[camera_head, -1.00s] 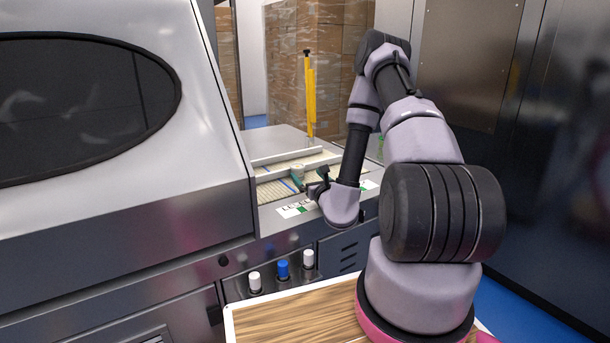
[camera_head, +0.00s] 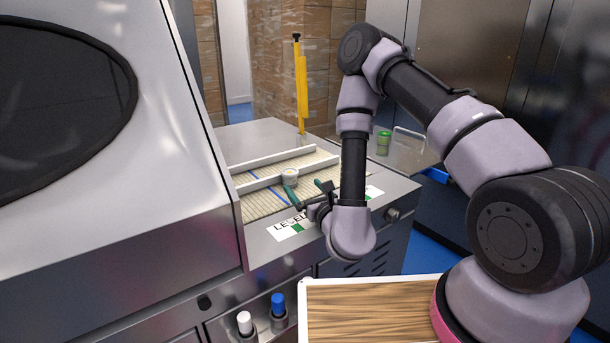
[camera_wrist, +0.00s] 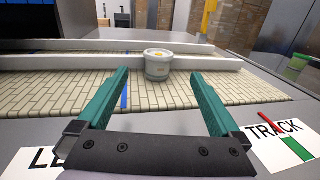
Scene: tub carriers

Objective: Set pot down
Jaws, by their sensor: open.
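A small pale pot (camera_head: 290,177) with a yellowish top stands upright on the beige slatted conveyor belt (camera_head: 262,203).
A yellow post (camera_head: 301,85) rises behind the belt. The large machine housing (camera_head: 100,150) closes off the left. White and blue knobs (camera_head: 278,305) are on the front panel.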

